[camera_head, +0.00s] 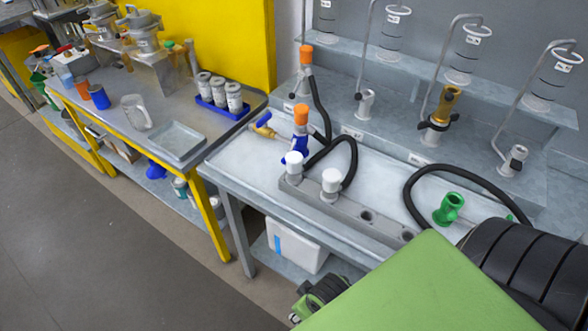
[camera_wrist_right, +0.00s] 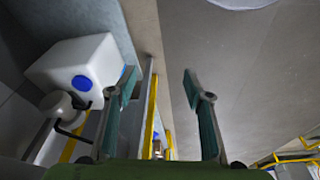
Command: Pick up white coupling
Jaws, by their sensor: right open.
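Two white couplings stand upright in a grey rack (camera_head: 378,234) on the right-hand bench in the head view: one white coupling (camera_head: 294,162) at the rack's left end and another white coupling (camera_head: 331,181) just right of it. My right gripper (camera_wrist_right: 160,82) is open, with nothing between its fingers in the right wrist view. My right arm covers the lower right of the head view, and its gripper end is low, in front of the bench and apart from both couplings. No coupling shows in the right wrist view. My left gripper is not in view.
An orange-topped coupling (camera_head: 301,116) with a black hose stands behind the rack. A green coupling (camera_head: 448,208) lies on the bench (camera_head: 232,157) to the right. A white box (camera_head: 296,246) sits on the shelf below. A white container (camera_wrist_right: 75,72) shows in the wrist view.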

